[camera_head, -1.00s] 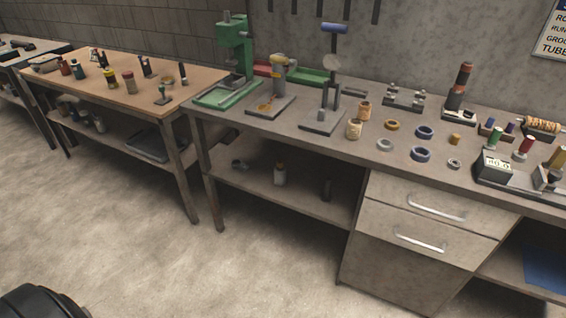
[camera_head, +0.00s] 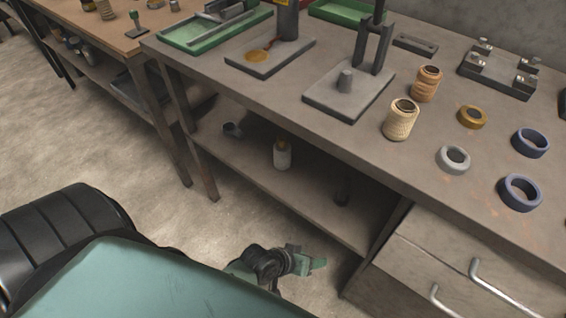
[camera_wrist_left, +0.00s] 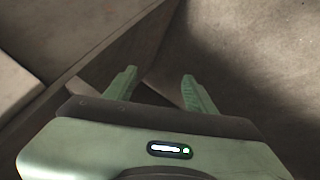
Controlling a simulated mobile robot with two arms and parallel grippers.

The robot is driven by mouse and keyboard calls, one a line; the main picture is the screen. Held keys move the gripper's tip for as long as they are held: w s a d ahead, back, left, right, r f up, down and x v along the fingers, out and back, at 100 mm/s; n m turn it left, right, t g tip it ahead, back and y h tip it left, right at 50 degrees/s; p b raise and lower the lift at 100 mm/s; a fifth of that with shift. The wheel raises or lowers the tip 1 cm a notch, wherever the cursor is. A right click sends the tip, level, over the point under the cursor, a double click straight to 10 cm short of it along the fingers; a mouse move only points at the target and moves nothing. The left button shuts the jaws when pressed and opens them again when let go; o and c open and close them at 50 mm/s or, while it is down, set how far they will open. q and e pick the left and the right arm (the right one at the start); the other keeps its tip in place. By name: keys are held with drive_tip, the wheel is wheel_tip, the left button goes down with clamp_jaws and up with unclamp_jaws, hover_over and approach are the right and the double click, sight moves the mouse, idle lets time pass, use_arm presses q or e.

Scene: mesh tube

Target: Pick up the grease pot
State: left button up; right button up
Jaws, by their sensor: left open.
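No thing is clearly recognisable as the grease pot. A pale bottle or pot with a yellowish top (camera_head: 282,155) stands upright on the lower shelf of the bench. A small dark cup-like thing (camera_head: 232,130) is to its left on the same shelf. Either could be it; I cannot tell. My left gripper (camera_head: 312,263) is low in front of the bench, below the shelf in the picture and apart from both. In the left wrist view the left gripper (camera_wrist_left: 159,76) is open with nothing between its green fingers. My right gripper is not in view.
The bench top (camera_head: 270,95) overhangs the lower shelf (camera_head: 320,200). Drawers with metal handles (camera_head: 500,290) close off the shelf's right side. Mesh tubes (camera_head: 400,120) and several rings stand on top. A wooden table (camera_head: 110,40) is at the left. The floor in front is bare.

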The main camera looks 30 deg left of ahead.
sight(283, 145)
use_arm(q)
drive_tip(key=w+d+r+n+t+h+b, duration=0.1)
drive_tip(key=w+r+n+t+b, duration=0.2)
drive_tip(key=w+r+n+t, duration=0.5)
drive_tip(key=w+d+r+n+t+h+b, duration=0.15)
drive_tip(key=w+r+n, duration=0.35)
drive_tip(key=r, duration=0.7)
drive_tip(key=w+a+f+n+g+y+b, duration=0.1)
drive_tip(key=w+a+n+y, duration=0.1)
drive_tip(key=a+n+y, duration=0.4)
drive_tip(key=w+a+f+n+g+y+b, duration=0.1)
drive_tip(key=w+a+n+y, duration=0.2)
drive_tip(key=a+n+y, duration=0.3)
drive_tip(key=w+a+f+n+g+y+b, duration=0.1)
drive_tip(key=a+n+y, duration=0.5)
drive_tip(key=a+n, duration=0.8)
drive_tip(key=shift+w+a+f+n, duration=0.1)
drive_tip(key=shift+w+f+n, duration=0.15)
drive_tip(key=shift+w+n, duration=0.4)
drive_tip(key=shift+w+a+f+n, duration=0.1)
drive_tip(key=shift+w+f+n, duration=0.1)
drive_tip(key=shift+w+n, duration=0.45)
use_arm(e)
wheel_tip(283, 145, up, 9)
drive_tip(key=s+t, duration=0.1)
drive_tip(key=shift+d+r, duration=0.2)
use_arm(q)
drive_tip(key=shift+c, duration=0.3)
